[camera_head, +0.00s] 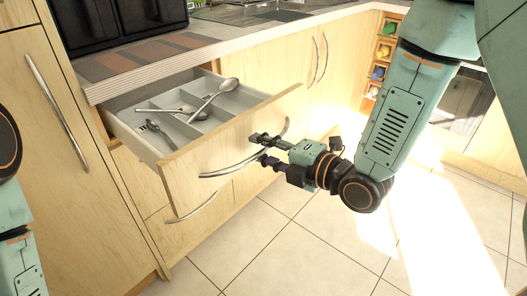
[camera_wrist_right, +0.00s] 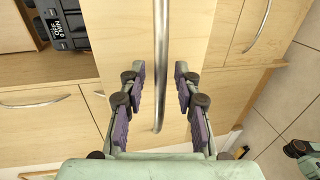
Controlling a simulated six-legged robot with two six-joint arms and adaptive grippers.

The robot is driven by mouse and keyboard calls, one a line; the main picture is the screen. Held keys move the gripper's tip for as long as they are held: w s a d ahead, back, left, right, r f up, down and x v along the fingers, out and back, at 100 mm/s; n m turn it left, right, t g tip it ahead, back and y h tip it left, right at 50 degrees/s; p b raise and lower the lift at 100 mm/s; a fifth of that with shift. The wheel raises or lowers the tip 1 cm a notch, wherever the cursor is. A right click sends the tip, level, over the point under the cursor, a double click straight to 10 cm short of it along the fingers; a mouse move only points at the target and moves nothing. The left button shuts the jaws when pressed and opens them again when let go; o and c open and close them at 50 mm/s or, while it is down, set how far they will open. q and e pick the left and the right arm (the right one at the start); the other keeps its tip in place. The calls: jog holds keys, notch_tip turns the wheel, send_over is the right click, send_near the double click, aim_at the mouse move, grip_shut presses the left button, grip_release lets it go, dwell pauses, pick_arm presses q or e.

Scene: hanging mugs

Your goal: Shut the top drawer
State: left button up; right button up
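The top drawer (camera_head: 232,143) is pulled well out from the wooden cabinet in the head view. Spoons and other cutlery (camera_head: 205,102) lie in its grey divided tray. Its curved metal handle (camera_head: 218,172) runs along the front panel. My right gripper (camera_head: 262,149) is at the handle, in front of the panel. In the right wrist view the handle (camera_wrist_right: 160,70) passes between the two fingers of my right gripper (camera_wrist_right: 159,95). The fingers are open, with a gap on each side of the handle. My left gripper is not visible; only part of my left arm shows at the left edge.
A lower drawer handle (camera_head: 192,207) is below the open drawer. The counter (camera_head: 225,38) above holds a striped mat (camera_head: 140,57) and a black appliance (camera_head: 120,18). A shelf with coloured items (camera_head: 381,60) is at the back right. The tiled floor (camera_head: 262,245) in front is clear.

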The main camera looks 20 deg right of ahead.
jog(key=shift+w+a, duration=0.1)
jog(key=shift+c, duration=0.2)
grip_shut()
dwell(0.8)
